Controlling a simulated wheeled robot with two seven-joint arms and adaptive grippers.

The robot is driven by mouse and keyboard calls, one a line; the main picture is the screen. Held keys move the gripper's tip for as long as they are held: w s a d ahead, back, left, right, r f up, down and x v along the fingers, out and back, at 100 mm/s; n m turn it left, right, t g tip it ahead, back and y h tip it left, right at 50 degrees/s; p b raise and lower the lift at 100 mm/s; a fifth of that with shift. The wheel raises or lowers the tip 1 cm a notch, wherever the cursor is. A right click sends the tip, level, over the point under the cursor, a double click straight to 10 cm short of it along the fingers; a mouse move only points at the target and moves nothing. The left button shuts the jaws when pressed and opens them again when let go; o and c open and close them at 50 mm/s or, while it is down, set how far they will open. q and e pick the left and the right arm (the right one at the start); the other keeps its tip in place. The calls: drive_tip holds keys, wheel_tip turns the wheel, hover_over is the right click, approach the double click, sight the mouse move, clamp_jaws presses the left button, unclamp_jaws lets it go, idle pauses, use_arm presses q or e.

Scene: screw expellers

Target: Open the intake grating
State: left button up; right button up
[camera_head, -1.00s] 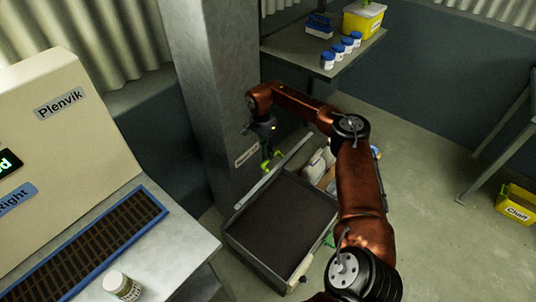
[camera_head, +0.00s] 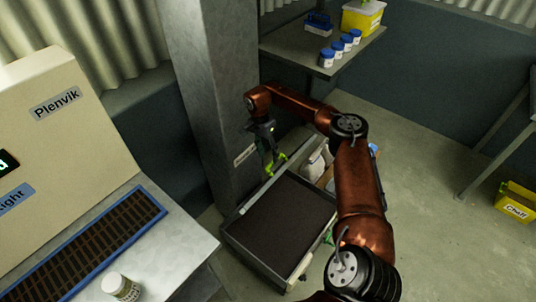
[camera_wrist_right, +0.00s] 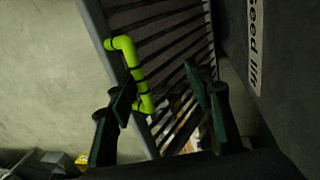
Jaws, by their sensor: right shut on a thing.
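The intake grating, slatted with a grey frame, shows in the right wrist view (camera_wrist_right: 172,45). In the head view it is raised nearly edge-on at the back of the intake box (camera_head: 232,241), beside the column. Its bent yellow-green handle (camera_wrist_right: 126,52) lies by the left finger in the wrist view and is small at the fingertips in the head view. My right gripper (camera_head: 273,162) is shut on the handle; the fingers hide part of the contact. The box's dark inner surface is exposed. My left gripper is not in view.
The grey column (camera_head: 215,90) stands directly behind the box. White sacks (camera_head: 314,165) lie right of it, behind my arm. A bench with a blue-framed grate (camera_head: 95,245) and a jar (camera_head: 120,287) is at left. A shelf (camera_head: 300,42) holds tubs.

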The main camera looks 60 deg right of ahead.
drive_tip(key=shift+w+a+f, duration=0.1)
drive_tip(key=shift+w+f, duration=0.05)
drive_tip(key=shift+f, duration=0.25)
wheel_tip(320, 180, up, 12)
drive_tip(key=w, duration=0.2)
drive_tip(key=shift+d+r, duration=0.25)
